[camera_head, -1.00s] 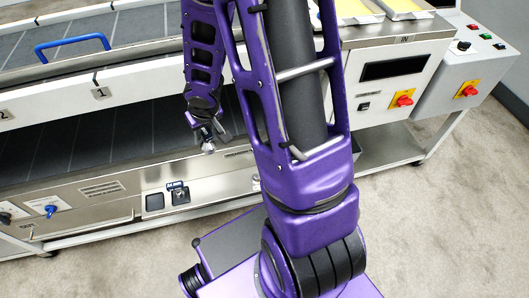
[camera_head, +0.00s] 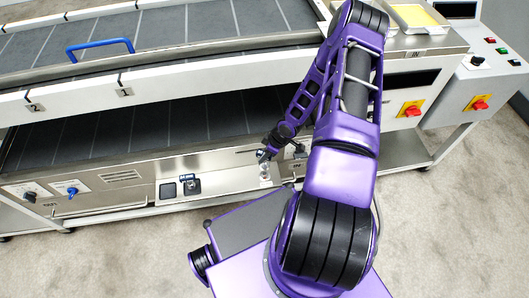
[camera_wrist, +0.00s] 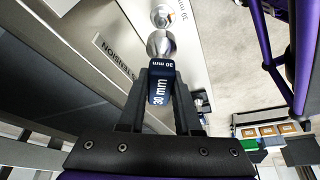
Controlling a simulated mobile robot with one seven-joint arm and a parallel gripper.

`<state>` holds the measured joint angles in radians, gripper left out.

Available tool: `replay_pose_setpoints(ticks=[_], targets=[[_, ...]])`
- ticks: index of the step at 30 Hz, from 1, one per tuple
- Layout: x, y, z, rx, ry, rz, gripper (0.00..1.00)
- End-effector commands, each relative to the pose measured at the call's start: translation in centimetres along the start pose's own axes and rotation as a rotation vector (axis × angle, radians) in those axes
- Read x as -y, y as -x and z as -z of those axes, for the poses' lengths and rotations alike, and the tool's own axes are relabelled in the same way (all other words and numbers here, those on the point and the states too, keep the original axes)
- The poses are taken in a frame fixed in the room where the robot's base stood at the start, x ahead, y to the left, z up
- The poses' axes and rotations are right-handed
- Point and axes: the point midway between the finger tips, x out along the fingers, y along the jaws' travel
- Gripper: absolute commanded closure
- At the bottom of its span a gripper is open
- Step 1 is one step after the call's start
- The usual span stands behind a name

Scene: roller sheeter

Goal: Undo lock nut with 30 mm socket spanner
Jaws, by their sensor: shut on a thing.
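My gripper (camera_wrist: 160,100) is shut on the dark blue handle of the 30 mm socket spanner (camera_wrist: 159,87). The handle reads "30 mm" and lies between both fingers in the wrist view. Its round silver socket (camera_wrist: 160,44) points away from the gripper. Just beyond the socket is a silver nut-like fitting (camera_wrist: 162,15), likely the lock nut, on a pale panel marked "30 mm". The socket is roughly in line with it; I cannot tell whether they touch. In the head view my gripper (camera_head: 265,156) is low at the machine's front, beside the steel panel.
A holder (camera_head: 180,188) with a dark square and a blue-labelled tool stands on the lower front, left of the gripper. The control box (camera_head: 480,90) is at right.

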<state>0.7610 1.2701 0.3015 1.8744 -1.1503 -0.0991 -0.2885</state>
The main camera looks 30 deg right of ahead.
Motion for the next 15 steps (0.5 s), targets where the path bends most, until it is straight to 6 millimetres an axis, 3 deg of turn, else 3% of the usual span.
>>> replay_pose_setpoints(ticks=[15], targets=[[0.0, -3.7, -1.5, 0.001, 0.005, 0.001, 1.0]])
